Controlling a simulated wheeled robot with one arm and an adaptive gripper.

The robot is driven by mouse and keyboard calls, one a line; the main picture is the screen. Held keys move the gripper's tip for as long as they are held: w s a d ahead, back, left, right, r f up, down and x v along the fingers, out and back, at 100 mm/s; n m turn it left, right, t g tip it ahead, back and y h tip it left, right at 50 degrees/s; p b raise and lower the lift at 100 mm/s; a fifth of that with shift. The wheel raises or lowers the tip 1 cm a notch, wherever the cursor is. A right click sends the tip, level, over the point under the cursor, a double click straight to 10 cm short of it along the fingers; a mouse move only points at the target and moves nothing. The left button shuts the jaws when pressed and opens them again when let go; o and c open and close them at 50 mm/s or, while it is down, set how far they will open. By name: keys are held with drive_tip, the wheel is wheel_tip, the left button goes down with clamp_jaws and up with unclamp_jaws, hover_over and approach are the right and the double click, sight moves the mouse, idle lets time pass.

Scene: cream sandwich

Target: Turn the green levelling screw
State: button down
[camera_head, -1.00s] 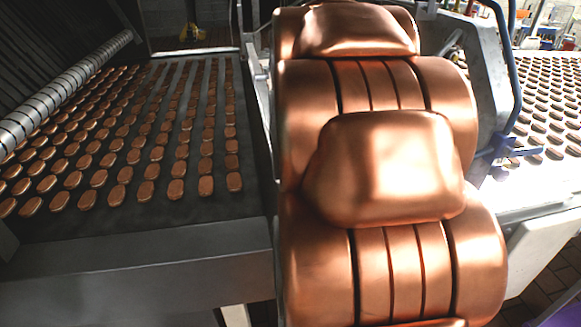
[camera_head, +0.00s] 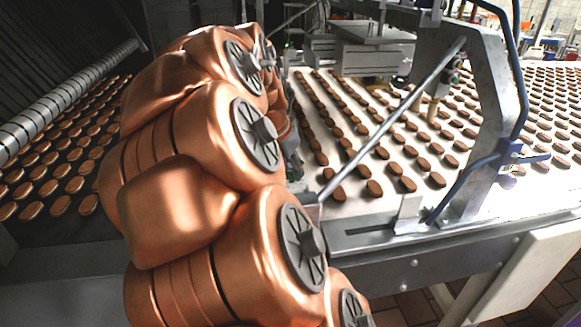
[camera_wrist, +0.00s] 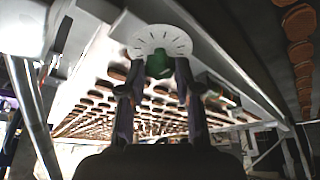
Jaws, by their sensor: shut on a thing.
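The green levelling screw (camera_wrist: 158,66) shows in the wrist view, at the top centre, against a white round dial (camera_wrist: 160,41) with dark marks. My gripper (camera_wrist: 158,72) has one finger on each side of the screw and is shut on it. The fingers cover the screw's sides. In the head view my copper arm fills the left centre, and I cannot make out the screw or the dial there.
A white belt (camera_head: 330,185) with rows of brown biscuits runs right of my arm. A dark belt (camera_head: 90,232) with biscuits lies left. A grey metal bracket (camera_head: 492,120), a slanted rod (camera_head: 395,115) and a blue bent bar (camera_head: 522,100) stand at right.

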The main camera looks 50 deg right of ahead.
drive_tip(key=shift+r+m, duration=0.1)
drive_tip(key=shift+m, duration=0.4)
drive_tip(key=c, duration=0.8)
unclamp_jaws()
drive_tip(key=v, duration=1.2)
drive_tip(key=shift+w, duration=0.15)
drive_tip(key=shift+a, duration=0.1)
